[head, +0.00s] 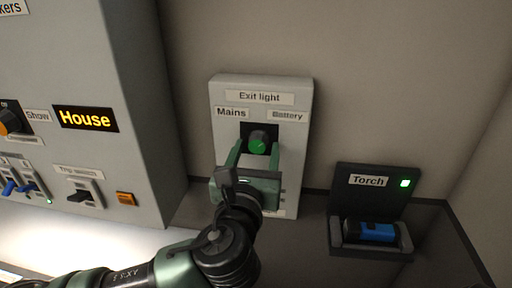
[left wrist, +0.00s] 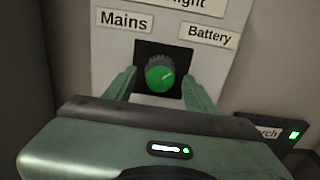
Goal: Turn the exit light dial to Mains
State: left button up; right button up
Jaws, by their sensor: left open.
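The exit light dial (head: 258,142) is a round green knob on a dark square plate. It sits on a pale wall box (head: 225,92) labelled "Exit light", with "Mains" at upper left and "Battery" at upper right. My left gripper (head: 257,147) is open in front of the box. In the left wrist view its fingers (left wrist: 160,84) stand either side of the dial, apparently apart from it. My right gripper is not in view.
A grey panel (head: 150,120) with a "House" display (head: 87,118), switches and an orange button (head: 125,198) stands to the left. A dark torch holder (head: 376,180) with a blue torch (head: 368,231) and a green light is to the right. Bare wall lies between them.

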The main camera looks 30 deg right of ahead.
pick_arm(q)
jog(key=shift+c, duration=0.4)
grip_shut()
jog(key=shift+n, duration=0.4)
jog(key=n+b, duration=0.1)
jog(key=n, duration=0.2)
jog(key=shift+n, duration=0.3)
jog(key=n, duration=0.4)
jog(key=shift+d+n+b, duration=0.1)
jog(key=shift+n+b, duration=0.2)
jog(key=n, duration=0.4)
jog(key=shift+n, duration=2.5)
